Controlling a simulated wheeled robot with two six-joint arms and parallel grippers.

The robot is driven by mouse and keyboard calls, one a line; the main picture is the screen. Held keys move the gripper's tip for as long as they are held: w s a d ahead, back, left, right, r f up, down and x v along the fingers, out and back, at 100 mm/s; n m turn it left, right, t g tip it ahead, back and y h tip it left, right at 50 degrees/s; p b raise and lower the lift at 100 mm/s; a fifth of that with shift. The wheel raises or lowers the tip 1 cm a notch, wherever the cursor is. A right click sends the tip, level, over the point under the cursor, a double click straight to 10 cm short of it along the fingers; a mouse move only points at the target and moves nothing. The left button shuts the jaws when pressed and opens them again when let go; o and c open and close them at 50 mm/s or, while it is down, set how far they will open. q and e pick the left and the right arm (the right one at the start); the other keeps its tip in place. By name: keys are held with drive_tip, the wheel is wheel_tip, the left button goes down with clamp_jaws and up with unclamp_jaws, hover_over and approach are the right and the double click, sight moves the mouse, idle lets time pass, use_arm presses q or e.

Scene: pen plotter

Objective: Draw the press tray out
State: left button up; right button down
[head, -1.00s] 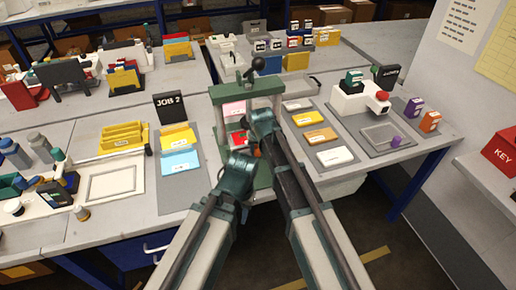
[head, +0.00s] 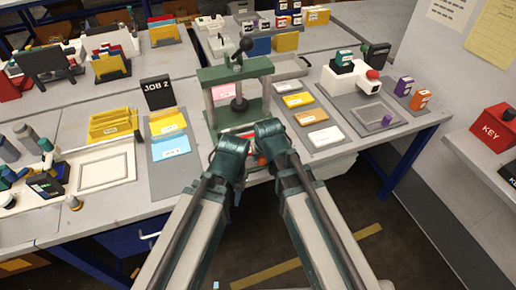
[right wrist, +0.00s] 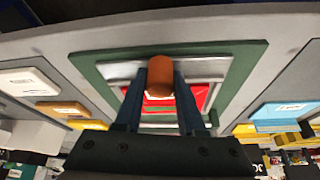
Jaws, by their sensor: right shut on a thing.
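The green press (head: 235,73) stands on the table, with grey posts, a black-knobbed lever on top and a black knob between the posts. In the right wrist view, my right gripper (right wrist: 160,98) is shut on the tray's orange handle (right wrist: 160,76). The grey press tray (right wrist: 123,71) shows behind it with a red piece (right wrist: 150,103) on it, over the green base. In the head view, my right gripper (head: 262,142) is at the press front. My left gripper (head: 236,158) is beside it, at its left; its fingertips are mostly hidden.
Left of the press lie yellow and blue cards by the JOB 2 sign (head: 159,89). Right of it is a grey board with several cards (head: 325,137). A white device with a red knob (head: 354,81) stands farther right. Open floor lies before the table edge.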

drive_tip(key=shift+s, duration=0.25)
drive_tip(key=c, duration=0.5)
unclamp_jaws()
drive_tip(key=shift+r, duration=0.15)
drive_tip(key=shift+s+d+r+p, duration=0.1)
drive_tip(key=shift+s+r+p, duration=0.05)
drive_tip(key=shift+r+p, duration=0.5)
drive_tip(key=p+v, duration=1.1)
drive_tip(key=v, duration=0.1)
drive_tip(key=s+f+n+g+h, duration=0.1)
drive_tip(key=s+g, duration=0.4)
drive_tip(key=s, duration=0.5)
drive_tip(key=shift+s+a+f+n+h, duration=0.25)
drive_tip(key=shift+s+n+h, duration=0.2)
drive_tip(key=shift+n, duration=0.25)
